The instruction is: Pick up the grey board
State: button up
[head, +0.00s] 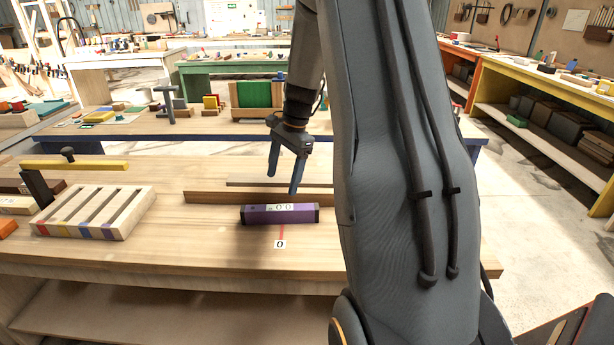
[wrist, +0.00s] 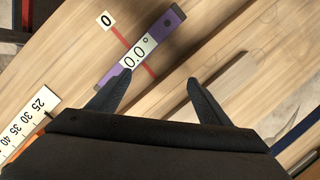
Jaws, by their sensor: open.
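My gripper (head: 282,184) is open and empty above the front workbench, fingers pointing down. In the wrist view the open gripper (wrist: 158,78) has its left fingertip near the end of a purple level (wrist: 115,73). The level (head: 262,216) has a display reading 0.0 and lies behind a red line marked 0. No plainly grey board stands out. A brown board (head: 215,197) stands behind the level, with a thin brown-grey strip (head: 310,184) behind it, partly hidden by my gripper and arm. Wooden pieces (wrist: 235,72) also show at right in the wrist view.
A slotted wooden rack (head: 96,211) with coloured ends sits at the bench's left, with a yellow bar (head: 75,165) behind it. A numbered scale (wrist: 30,125) shows at left in the wrist view. The bench front around the red line is mostly clear.

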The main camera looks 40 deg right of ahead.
aim_at(306, 178)
jog(key=w+d+m, duration=0.1)
jog(key=d+m, duration=0.1)
jog(key=d, duration=0.3)
jog(key=w+d+m+t+p, duration=0.1)
jog(key=w+d+m, duration=0.1)
jog(key=d, duration=0.3)
jog(key=w+d+f+m+y+p, duration=0.1)
jog(key=d+m, duration=0.3)
jog(key=d, duration=0.2)
jog(key=shift+w+t, duration=0.3)
jog(key=shift+w+d+f, duration=0.1)
jog(key=shift+f, duration=0.1)
jog(key=shift+a+p+x, duration=0.15)
jog(key=shift+p+x, duration=0.7)
jog(key=shift+x, duration=1)
jog(key=shift+a+p+x, duration=0.15)
jog(key=shift+p+x, duration=0.65)
jog(key=shift+x, duration=1)
jog(key=shift+r, duration=0.1)
jog(key=c, duration=1.5)
